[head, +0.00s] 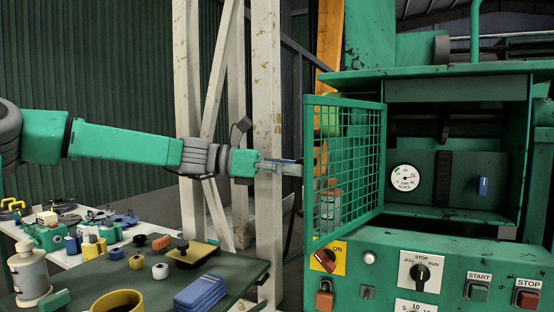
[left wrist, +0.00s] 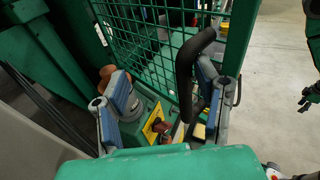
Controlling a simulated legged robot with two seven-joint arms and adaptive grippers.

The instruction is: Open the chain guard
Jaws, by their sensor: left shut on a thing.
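The chain guard (head: 345,165) is a green mesh door, hinged at its right side on the green machine. In the head view it stands swung out to the left, and the opening behind it shows. My left gripper (head: 296,168) reaches in from the left to the guard's free edge. In the left wrist view a black curved handle (left wrist: 186,78) stands in front of the guard's mesh (left wrist: 150,42). My left gripper (left wrist: 163,85) is shut on this handle, a finger on each side. The exact contact is partly hidden.
Below is a panel with a red switch (head: 324,260), a padlock (head: 324,296) and a jog/run knob (head: 420,272). A pale post (head: 267,130) stands behind my forearm. A cluttered table (head: 240,268) is at lower left.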

